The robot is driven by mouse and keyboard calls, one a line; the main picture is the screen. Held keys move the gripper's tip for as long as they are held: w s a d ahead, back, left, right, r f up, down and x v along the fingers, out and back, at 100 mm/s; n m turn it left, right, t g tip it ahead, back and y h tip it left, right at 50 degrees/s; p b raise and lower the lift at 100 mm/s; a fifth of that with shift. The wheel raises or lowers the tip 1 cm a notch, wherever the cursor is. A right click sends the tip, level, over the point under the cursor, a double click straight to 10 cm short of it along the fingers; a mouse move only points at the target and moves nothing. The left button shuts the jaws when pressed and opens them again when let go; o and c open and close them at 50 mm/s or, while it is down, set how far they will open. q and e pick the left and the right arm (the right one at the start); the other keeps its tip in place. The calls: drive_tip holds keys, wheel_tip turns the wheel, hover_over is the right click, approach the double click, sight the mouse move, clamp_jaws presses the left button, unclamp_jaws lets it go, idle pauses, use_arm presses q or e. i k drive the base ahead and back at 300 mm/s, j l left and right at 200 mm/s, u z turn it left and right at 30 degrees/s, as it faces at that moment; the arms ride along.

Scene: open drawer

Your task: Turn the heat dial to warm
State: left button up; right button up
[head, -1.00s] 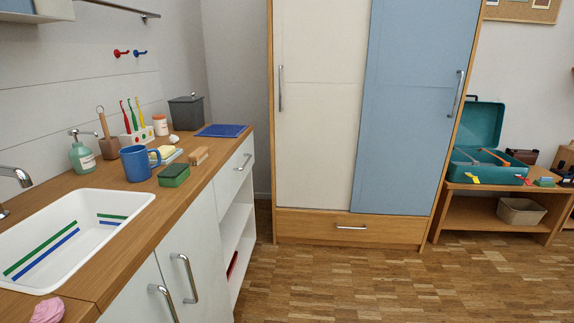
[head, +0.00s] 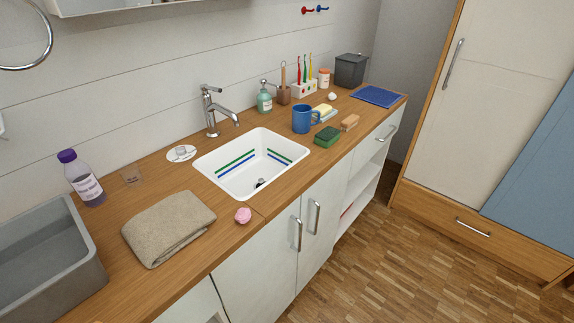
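A round white plate with a small grey knob (head: 181,152) on it lies on the wooden counter, left of the tap and behind the sink. It looks like a dial. Its markings and the knob's setting are too small to read. Neither of my grippers shows in the head view.
A white sink (head: 207,167) with a tap (head: 214,112) is right of the dial. A pink lump (head: 243,215) lies near the front edge.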

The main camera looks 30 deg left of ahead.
sight(181, 152)
drive_tip(key=k+l+u, duration=0.55)
drive_tip(key=k+u, duration=0.6)
drive_tip(key=k, duration=0.15)
drive_tip(key=i+l+u, duration=0.15)
drive_tip(key=i+l, duration=0.4)
drive_tip(key=i+l+u, duration=0.1)
drive_tip(key=i+l, duration=0.55)
drive_tip(key=i+l+u, duration=0.15)
drive_tip(key=i+l, duration=0.5)
drive_tip(key=i+l+u, duration=0.1)
drive_tip(key=i+l, duration=0.5)
drive_tip(key=l, duration=0.15)
